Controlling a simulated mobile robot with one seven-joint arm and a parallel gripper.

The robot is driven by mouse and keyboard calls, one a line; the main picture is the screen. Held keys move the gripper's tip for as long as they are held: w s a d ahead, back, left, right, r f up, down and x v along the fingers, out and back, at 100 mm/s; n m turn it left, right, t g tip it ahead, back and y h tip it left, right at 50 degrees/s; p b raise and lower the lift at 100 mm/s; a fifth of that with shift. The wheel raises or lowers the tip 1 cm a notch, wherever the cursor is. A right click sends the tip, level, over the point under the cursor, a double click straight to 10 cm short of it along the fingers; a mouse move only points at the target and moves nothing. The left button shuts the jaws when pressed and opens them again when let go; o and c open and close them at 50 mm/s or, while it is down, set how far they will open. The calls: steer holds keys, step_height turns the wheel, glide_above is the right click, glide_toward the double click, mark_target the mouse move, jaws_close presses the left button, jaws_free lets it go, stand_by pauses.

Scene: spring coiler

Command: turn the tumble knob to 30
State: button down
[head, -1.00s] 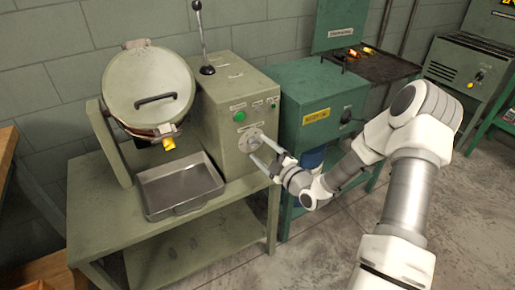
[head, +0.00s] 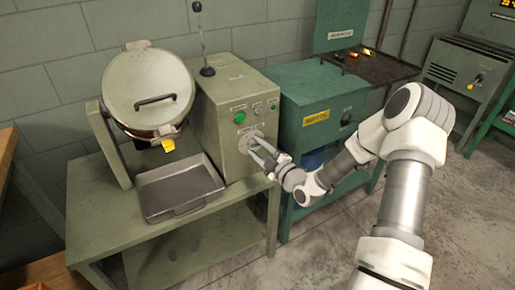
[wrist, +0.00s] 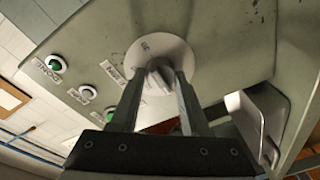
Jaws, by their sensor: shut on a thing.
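The tumble knob is a grey knob (wrist: 157,80) on a pale round dial (wrist: 160,58) on the front of the green-grey control box (head: 217,125). In the head view the dial (head: 254,138) sits below the green button, partly hidden by my gripper. My gripper (wrist: 158,84) is shut on the knob, one finger on each side, in the wrist view. In the head view my gripper (head: 258,147) reaches the dial from the lower right.
A drum with a lid (head: 150,88) stands left of the box, above a metal tray (head: 180,188) on the green bench (head: 105,225). A lever (head: 201,35) rises from the box top. A green cabinet (head: 320,100) stands close on the right.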

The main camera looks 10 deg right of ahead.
steer(key=shift+f+m, duration=0.1)
steer(key=shift+m, duration=0.2)
steer(key=m+h, duration=0.1)
steer(key=m, duration=1)
steer(key=m+t+h, duration=0.1)
steer(key=m, duration=1)
steer(key=m+h+b, duration=0.1)
steer(key=m, duration=1)
steer(key=shift+s+a+f+m+t+h, duration=0.1)
steer(key=shift+m+t+h, duration=0.2)
steer(key=shift+t+h, duration=0.1)
steer(key=shift+m+g+p, duration=0.3)
steer(key=shift+m+p, duration=0.05)
steer(key=shift+m, duration=1.85)
steer(key=shift+c, duration=1.9)
jaws_free()
